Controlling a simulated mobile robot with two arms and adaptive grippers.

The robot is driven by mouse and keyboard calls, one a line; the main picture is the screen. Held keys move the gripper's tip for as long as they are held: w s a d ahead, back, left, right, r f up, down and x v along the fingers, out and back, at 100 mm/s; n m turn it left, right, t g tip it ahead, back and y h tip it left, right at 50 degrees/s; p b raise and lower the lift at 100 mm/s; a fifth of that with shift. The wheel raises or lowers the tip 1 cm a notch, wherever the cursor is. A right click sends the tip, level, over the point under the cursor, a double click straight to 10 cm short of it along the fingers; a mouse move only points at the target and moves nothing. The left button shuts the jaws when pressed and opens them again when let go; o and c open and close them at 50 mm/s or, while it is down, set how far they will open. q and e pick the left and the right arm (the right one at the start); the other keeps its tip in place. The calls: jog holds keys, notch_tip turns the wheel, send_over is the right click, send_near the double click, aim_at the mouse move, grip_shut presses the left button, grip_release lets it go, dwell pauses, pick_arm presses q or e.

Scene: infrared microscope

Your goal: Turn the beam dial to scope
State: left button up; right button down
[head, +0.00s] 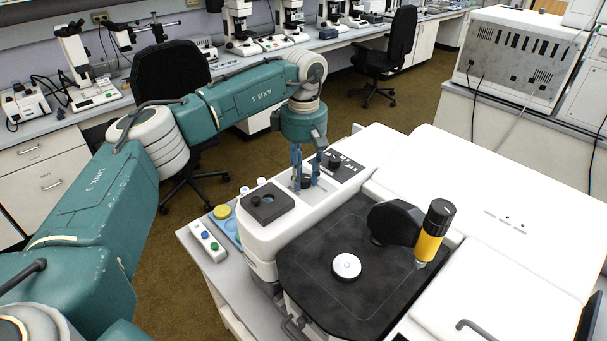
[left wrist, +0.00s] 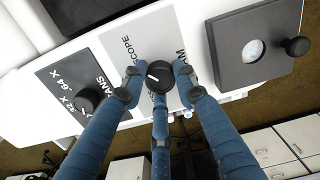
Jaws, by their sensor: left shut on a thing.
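The beam dial (left wrist: 160,75) is a round black knob with a white pointer line, on a grey label plate (left wrist: 188,30) of the white microscope. In the left wrist view its pointer line slants to the upper left, roughly toward the label ending in "SCOPE". The dial also shows small in the head view (head: 306,181), partly hidden by fingers. My left gripper (head: 305,176) reaches down from above with its blue fingers around the dial, shut on it. My right gripper is not in view.
A second black knob (head: 334,161) with magnification markings stands beside the dial's plate. A dark square block (head: 267,203) with a round window lies on the other side. The black stage (head: 320,292) and yellow-black cylinder (head: 434,232) are nearer. A button box (head: 208,242) lies left.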

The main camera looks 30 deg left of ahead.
aim_at(304, 178)
pick_arm(q)
jog(key=shift+w+r+m, duration=0.15)
jog(key=shift+m, duration=0.75)
jog(key=o, duration=1.1)
jog(key=shift+d, duration=0.1)
jog(key=shift+o, duration=0.2)
notch_tip(304, 178, up, 12)
